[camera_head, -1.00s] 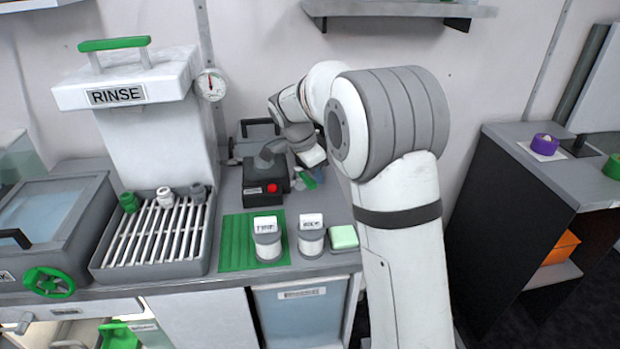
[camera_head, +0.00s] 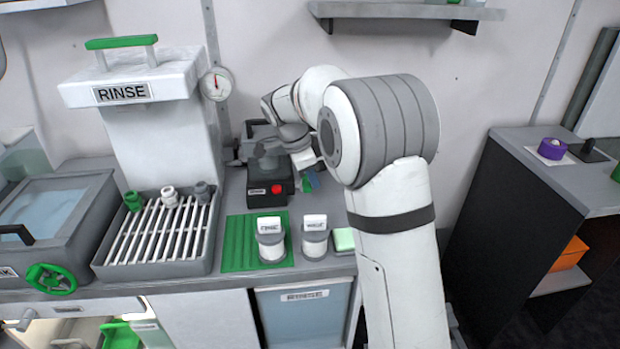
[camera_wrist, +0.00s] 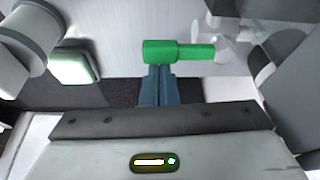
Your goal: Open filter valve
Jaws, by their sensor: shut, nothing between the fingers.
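A green valve handle (camera_wrist: 180,52) lies across the upper middle of the wrist view, with a short thick end on the left and a narrower bar on the right. My gripper (camera_wrist: 158,70) has its blue-grey fingers together with nothing between them. The fingertips are right at the thick left end of the handle; I cannot tell whether they touch it. In the head view my gripper (camera_head: 309,181) is small, low beside the black box with the red button, and my arm covers much of the area. A little green shows beside the fingers there.
The black box (camera_head: 268,184) stands just left of my gripper. Two labelled jars (camera_head: 271,241) (camera_head: 314,238) and a green-topped block (camera_head: 343,240) stand nearer the counter's front. A grated rinse tray (camera_head: 160,235) is at left. A dark cabinet (camera_head: 520,215) stands right of my arm.

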